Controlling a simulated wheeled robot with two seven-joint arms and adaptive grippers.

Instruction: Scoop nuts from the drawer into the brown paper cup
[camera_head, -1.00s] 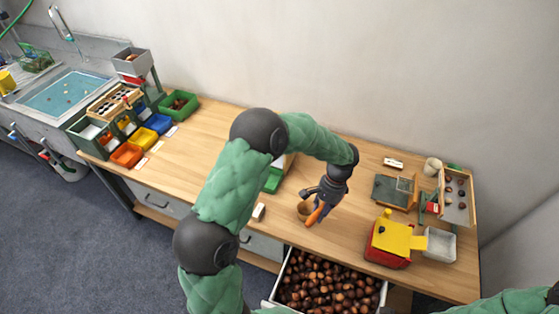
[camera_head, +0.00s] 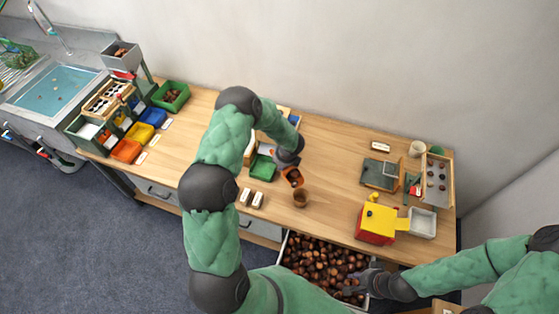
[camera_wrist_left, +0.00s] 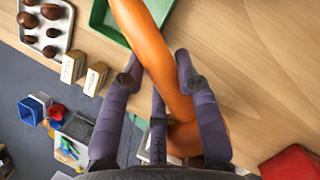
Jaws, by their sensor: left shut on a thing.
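The brown paper cup (camera_head: 300,198) stands upright on the table near its front edge. My left gripper (camera_head: 290,164) is shut on an orange scoop (camera_head: 293,178), which is just behind and left of the cup, with dark nuts showing in its bowl. In the left wrist view the scoop's orange handle (camera_wrist_left: 152,50) runs between the fingers; its bowl is not clearly seen there. The open drawer (camera_head: 282,262) below the table is full of brown nuts (camera_head: 322,262). My right gripper (camera_head: 360,283) is at the drawer's right side, over the nuts; its fingers are too small to judge.
A green tray (camera_head: 262,168) and two small pale blocks (camera_head: 251,197) lie left of the cup. A red and yellow machine (camera_head: 376,224) stands to the right, with a grey bin (camera_head: 422,223) beside it. The table between cup and machine is clear.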

